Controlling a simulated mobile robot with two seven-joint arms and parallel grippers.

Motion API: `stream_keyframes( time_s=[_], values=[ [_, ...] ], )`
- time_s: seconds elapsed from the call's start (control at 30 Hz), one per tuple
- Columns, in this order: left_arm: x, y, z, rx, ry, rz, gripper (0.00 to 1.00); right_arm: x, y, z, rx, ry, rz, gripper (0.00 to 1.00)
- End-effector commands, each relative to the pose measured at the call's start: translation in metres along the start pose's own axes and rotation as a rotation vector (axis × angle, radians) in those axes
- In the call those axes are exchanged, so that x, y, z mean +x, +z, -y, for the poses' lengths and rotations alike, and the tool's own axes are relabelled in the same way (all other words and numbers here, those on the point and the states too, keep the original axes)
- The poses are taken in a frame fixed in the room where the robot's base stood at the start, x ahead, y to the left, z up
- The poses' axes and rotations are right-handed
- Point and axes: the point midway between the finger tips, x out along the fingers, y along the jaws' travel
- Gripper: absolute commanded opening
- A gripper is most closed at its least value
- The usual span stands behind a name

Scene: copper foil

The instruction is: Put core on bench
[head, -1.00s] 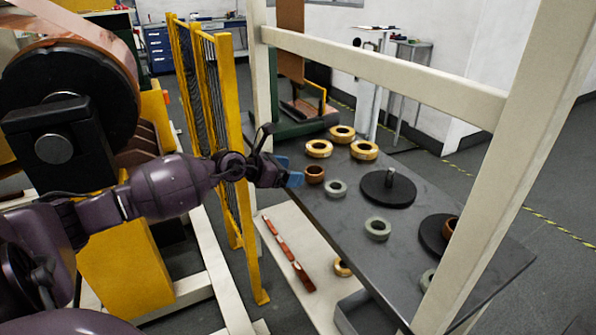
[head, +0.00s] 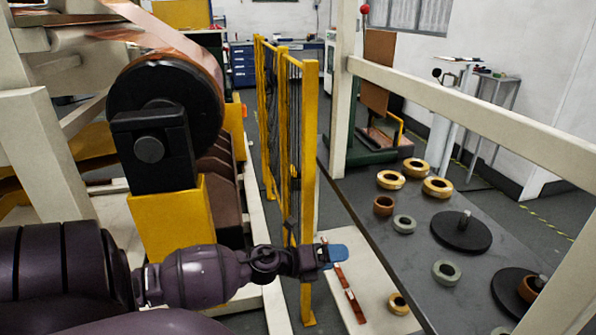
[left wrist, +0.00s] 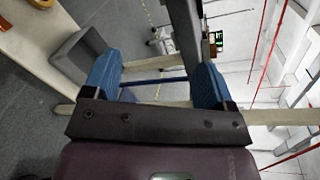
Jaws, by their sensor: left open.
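The bench (head: 400,258) is a dark grey tabletop on the right of the head view. On it stand several ring-shaped cores: yellow ones (head: 390,180) at the back, a small brown one (head: 383,206), and grey-green ones (head: 446,272). Another brown core (head: 528,290) sits on a black disc at the right. A yellow core (head: 397,303) lies on the pale shelf below the bench. My left gripper (head: 335,255) is left of the bench edge, in front of that shelf in the picture. In the left wrist view its blue fingers (left wrist: 155,80) are apart with nothing between them. My right gripper is not in view.
A yellow fence (head: 310,170) stands just behind my left gripper. A black roll with copper foil (head: 165,100) is at the left. A cream frame beam (head: 470,108) crosses above the bench. A black disc with a peg (head: 461,232) is on the bench. A grey bin (left wrist: 78,55) shows in the left wrist view.

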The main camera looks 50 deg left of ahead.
Motion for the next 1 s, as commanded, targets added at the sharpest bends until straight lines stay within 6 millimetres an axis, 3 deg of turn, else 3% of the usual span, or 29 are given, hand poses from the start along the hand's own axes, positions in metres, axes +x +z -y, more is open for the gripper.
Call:
stream_keyframes(
  time_s=[0.03, 0.3, 0.5, 0.6, 0.77, 1.0],
  values=[
    [-0.01, -0.022, -0.007, -0.169, 0.01, 0.042, 0.78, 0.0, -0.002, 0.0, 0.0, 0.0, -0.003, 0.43],
    [-0.063, -0.123, -0.037, -1.074, 0.129, 0.302, 0.78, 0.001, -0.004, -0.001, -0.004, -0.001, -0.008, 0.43],
    [-0.1, -0.199, -0.044, -1.675, 0.248, 0.486, 0.78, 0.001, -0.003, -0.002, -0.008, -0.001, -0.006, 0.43],
    [-0.111, -0.227, -0.041, -1.885, 0.293, 0.548, 0.78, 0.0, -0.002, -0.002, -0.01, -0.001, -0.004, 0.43],
    [-0.12, -0.25, -0.036, -2.061, 0.332, 0.596, 0.78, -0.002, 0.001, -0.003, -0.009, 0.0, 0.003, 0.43],
    [-0.121, -0.253, -0.035, -2.089, 0.338, 0.602, 0.78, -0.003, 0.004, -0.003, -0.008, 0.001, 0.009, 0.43]
  ],
)
